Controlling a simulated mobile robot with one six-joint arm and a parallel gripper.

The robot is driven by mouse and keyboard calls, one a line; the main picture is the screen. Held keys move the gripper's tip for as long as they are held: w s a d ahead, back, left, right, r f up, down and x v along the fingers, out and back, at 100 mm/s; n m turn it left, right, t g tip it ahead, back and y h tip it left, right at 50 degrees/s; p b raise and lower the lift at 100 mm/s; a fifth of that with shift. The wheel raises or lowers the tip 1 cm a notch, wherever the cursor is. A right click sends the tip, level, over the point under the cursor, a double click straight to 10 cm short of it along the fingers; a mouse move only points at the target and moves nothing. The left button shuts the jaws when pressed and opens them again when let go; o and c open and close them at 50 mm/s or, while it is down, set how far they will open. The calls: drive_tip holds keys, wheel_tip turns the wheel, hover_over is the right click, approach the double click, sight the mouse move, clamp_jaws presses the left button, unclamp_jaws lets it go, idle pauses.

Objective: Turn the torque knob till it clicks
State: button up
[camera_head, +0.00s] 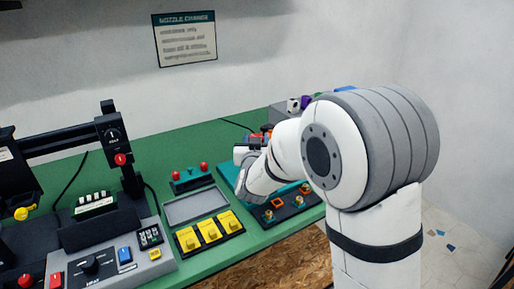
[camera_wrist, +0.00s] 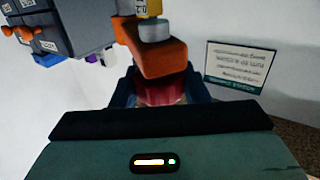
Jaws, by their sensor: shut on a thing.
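In the wrist view my gripper (camera_wrist: 160,96) has its two dark blue fingers on either side of a red ribbed piece (camera_wrist: 161,91), which looks like the torque knob. It is shut on this piece. An orange block (camera_wrist: 150,61) with a grey cylinder (camera_wrist: 156,30) lies just beyond it and covers part of it. In the head view my arm reaches over the right part of the green bench and hides the fingertips and most of what they hold. Any mark or scale on the knob cannot be made out.
On the green bench (camera_head: 130,170) stand a panel with yellow switches (camera_head: 210,233), a grey tray (camera_head: 196,205), a teal block with red knobs (camera_head: 190,178) and a dark panel with orange squares (camera_head: 285,207). A printer control box (camera_head: 108,262) is at left. A sign (camera_head: 185,39) hangs on the wall.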

drive_tip(key=shift+r+m+h, duration=0.1)
drive_tip(key=shift+m+h, duration=1)
drive_tip(key=shift+h, duration=0.7)
drive_tip(key=shift+h, duration=0.3)
drive_tip(key=o, duration=1)
drive_tip(key=shift+c, duration=0.2)
drive_tip(key=v, duration=0.7)
drive_tip(key=shift+s, duration=0.4)
